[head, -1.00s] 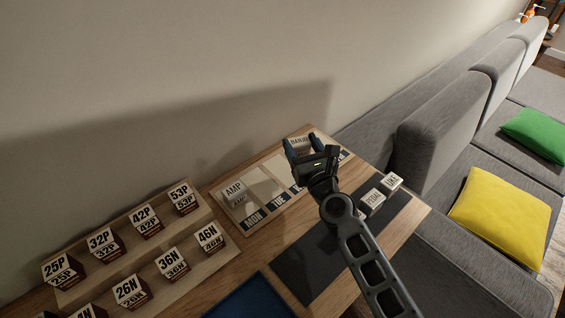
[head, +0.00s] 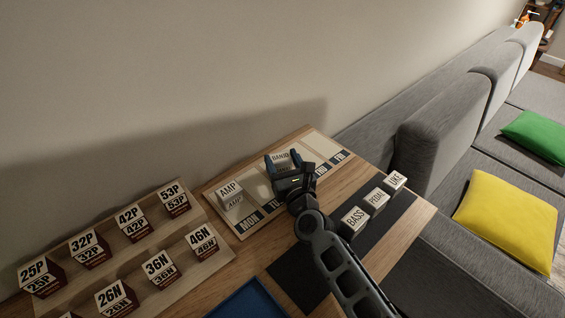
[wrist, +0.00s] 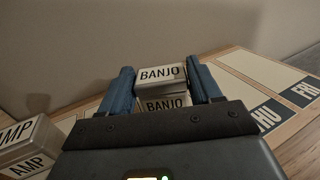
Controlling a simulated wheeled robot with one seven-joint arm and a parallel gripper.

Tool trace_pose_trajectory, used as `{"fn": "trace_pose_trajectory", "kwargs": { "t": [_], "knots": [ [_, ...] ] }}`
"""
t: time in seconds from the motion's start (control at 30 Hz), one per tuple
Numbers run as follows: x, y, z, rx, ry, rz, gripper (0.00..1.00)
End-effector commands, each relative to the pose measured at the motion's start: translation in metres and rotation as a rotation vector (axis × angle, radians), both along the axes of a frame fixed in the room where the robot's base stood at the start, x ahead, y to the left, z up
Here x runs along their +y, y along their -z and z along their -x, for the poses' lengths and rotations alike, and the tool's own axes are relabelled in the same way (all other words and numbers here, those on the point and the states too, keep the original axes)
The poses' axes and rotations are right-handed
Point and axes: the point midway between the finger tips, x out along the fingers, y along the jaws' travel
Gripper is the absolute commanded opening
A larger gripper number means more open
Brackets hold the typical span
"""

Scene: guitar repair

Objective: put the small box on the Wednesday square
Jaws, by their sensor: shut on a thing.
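My gripper (head: 283,162) is shut on a small white box marked BANJO (head: 280,157), with the blue fingers on either side of it. In the wrist view the BANJO box (wrist: 162,76) sits upright between the fingers. The day board (head: 238,236) lies along the wall with a row of pale squares, labels MON to FRI. The box is over the middle part of the board. The Wednesday square and its label are hidden behind my gripper. I cannot tell whether the box touches the board.
An AMP box (head: 230,196) stands on the Monday square. The THU (wrist: 266,116) and FRI (wrist: 302,92) squares look empty. BASS (head: 353,220), PEDAL (head: 376,201) and UKE (head: 394,182) boxes stand on a dark mat. A stepped rack (head: 208,222) holds several numbered blocks. A blue tray (head: 250,300) lies in front.

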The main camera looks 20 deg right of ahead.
Motion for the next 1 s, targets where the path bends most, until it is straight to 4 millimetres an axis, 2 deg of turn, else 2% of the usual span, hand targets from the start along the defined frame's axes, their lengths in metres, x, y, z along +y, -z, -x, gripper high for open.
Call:
{"fn": "trace_pose_trajectory", "kwargs": {
  "t": [0.2, 0.23, 0.47, 0.83, 1.0],
  "knots": [
    [0.000, 0.005, 0.000, -0.001, 0.000, 0.000, 0.32],
    [0.000, 0.003, 0.000, 0.000, 0.000, 0.001, 0.66],
    [0.000, 0.003, 0.000, 0.000, -0.001, 0.000, 0.88],
    [0.000, -0.003, 0.000, 0.000, 0.000, 0.000, 0.89],
    [0.002, -0.001, 0.027, 0.002, -0.001, 0.000, 0.89]
  ]
}}
